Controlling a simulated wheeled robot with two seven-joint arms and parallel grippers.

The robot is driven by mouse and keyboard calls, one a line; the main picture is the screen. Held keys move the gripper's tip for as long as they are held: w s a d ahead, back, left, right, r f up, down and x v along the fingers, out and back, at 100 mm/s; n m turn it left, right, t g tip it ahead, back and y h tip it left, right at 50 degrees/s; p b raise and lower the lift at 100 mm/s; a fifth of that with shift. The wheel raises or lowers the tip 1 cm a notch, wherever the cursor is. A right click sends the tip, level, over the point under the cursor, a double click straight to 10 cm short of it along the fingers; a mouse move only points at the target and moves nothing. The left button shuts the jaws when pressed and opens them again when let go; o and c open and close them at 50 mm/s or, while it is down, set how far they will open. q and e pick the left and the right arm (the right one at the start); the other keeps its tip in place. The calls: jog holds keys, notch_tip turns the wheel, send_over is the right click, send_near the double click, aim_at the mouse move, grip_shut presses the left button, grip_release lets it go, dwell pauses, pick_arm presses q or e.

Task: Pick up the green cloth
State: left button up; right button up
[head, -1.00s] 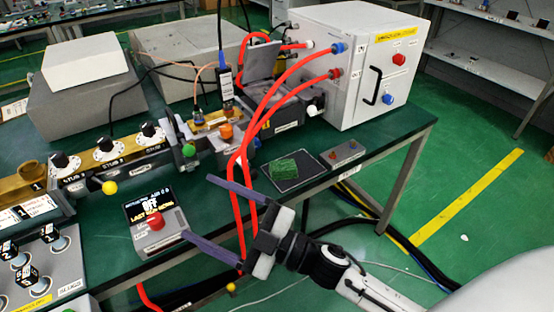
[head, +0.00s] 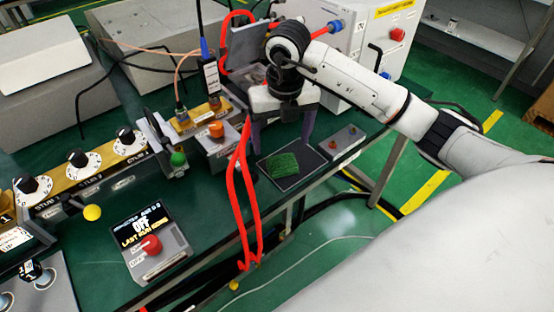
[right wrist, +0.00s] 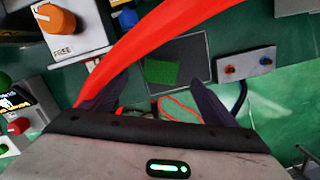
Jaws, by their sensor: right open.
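The green cloth (head: 283,165) lies folded on a dark square mat (head: 311,158) near the table's front edge. It also shows in the right wrist view (right wrist: 161,72), on the mat (right wrist: 190,50) beyond the fingertips. My right gripper (head: 281,146) is open and empty, pointing down above the cloth, with a finger to either side of it in the head view. In the right wrist view my right gripper (right wrist: 158,88) has its fingers wide apart, and the cloth appears between and past them, not touched. My left gripper is not in view.
Red hoses (head: 243,190) hang over the table edge just left of the cloth; one red hose (right wrist: 150,42) crosses close to my fingers. A grey box with two knobs (head: 341,141) stands right of the mat. A control box with a red button (head: 150,245) stands at left.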

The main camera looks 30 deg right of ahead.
aim_at(283, 161)
jog(key=shift+s+f, duration=0.25)
jog(key=shift+f, duration=0.75)
jog(key=f, duration=0.3)
jog(key=f+p, duration=0.1)
jog(key=f, duration=0.1)
jog(key=shift+w+d+f, duration=0.15)
jog(key=shift+d+f, duration=0.05)
jog(key=shift+f, duration=0.2)
jog(key=c, duration=1.2)
jog(key=shift+r, duration=0.1)
